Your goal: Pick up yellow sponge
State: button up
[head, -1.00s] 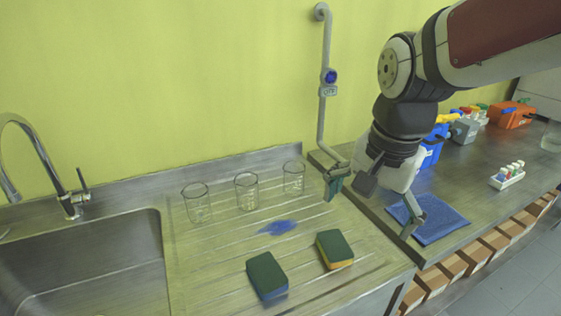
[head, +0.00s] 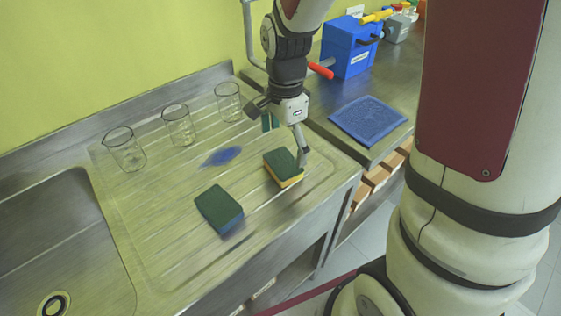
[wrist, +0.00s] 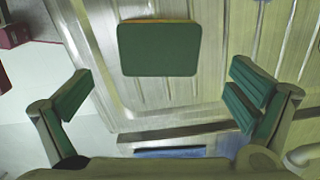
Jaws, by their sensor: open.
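The yellow sponge (head: 283,168) has a dark green top and a yellow side. It lies flat on the ribbed steel drainboard, near its right edge. In the wrist view the sponge (wrist: 159,49) shows its green face, with a thin yellow-orange strip at its far edge. My gripper (head: 284,140) is open and empty, just behind and above the sponge in the head view. In the wrist view the sponge lies ahead of my gripper (wrist: 159,105), between the lines of its two spread fingers and not between the tips.
A second sponge, green on blue (head: 220,209), lies to the front left. Three glass beakers (head: 179,125) stand at the back. A blue spill (head: 222,156) is on the drainboard (head: 160,240). The sink (head: 60,240) is at left, a blue cloth (head: 367,120) at right.

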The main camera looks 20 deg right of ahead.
aim_at(283, 162)
jog(key=shift+s+a+f, duration=0.1)
jog(key=shift+a+f, duration=0.05)
jog(key=shift+f, duration=1.35)
jog(key=shift+a+f, duration=0.1)
jog(key=shift+f, duration=1.35)
jog(key=shift+c, duration=0.6)
jog(key=c, duration=0.6)
